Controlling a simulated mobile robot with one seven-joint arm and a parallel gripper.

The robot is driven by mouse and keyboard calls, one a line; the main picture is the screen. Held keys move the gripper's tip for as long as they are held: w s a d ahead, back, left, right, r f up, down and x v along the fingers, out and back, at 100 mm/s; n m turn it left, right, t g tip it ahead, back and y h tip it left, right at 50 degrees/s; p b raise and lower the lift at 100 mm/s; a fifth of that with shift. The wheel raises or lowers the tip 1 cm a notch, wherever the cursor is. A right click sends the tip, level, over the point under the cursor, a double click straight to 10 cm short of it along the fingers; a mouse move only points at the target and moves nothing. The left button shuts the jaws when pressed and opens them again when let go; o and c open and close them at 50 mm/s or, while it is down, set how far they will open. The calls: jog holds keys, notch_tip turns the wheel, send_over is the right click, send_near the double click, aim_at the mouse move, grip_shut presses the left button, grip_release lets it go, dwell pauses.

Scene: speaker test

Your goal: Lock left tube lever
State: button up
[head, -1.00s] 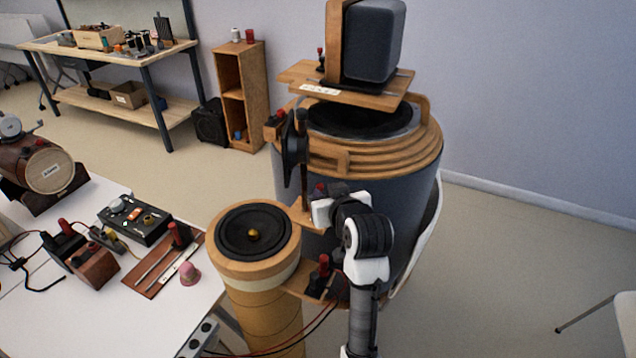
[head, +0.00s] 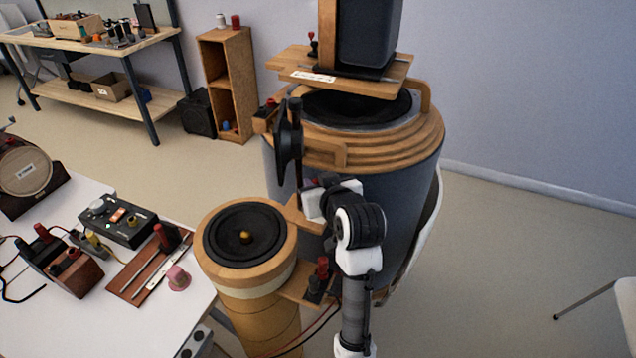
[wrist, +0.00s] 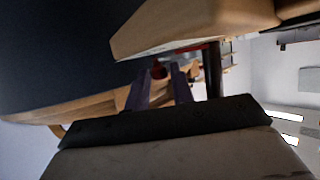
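The left tube (head: 265,312) is a tan wooden column with a black speaker cone (head: 245,237) on top. It stands left of a large dark drum (head: 400,205) with stacked wooden rings. A small red-topped lever (wrist: 158,70) shows in the wrist view, between or just beyond my fingertips. My gripper (wrist: 160,85) has its two purple-grey fingers apart; contact with the lever cannot be told. In the head view my gripper (head: 314,184) is at the wooden bracket between tube and drum, and my white wrist hides much of it. A red-and-black clamp (head: 320,276) sits on a lower bracket.
A black disc (head: 289,140) on a post stands just above my gripper. A wooden plate (head: 300,68) bearing a dark box (head: 368,35) overhangs the drum. A white table (head: 60,320) with several devices is at left. Red and black wires hang below the lower bracket.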

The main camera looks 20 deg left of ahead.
grip_shut()
jog(key=shift+w+a+n+g+y, duration=0.2)
jog(key=shift+n+g+y, duration=0.4)
jog(key=shift+n+g, duration=0.1)
jog(key=shift+o, duration=0.7)
grip_release()
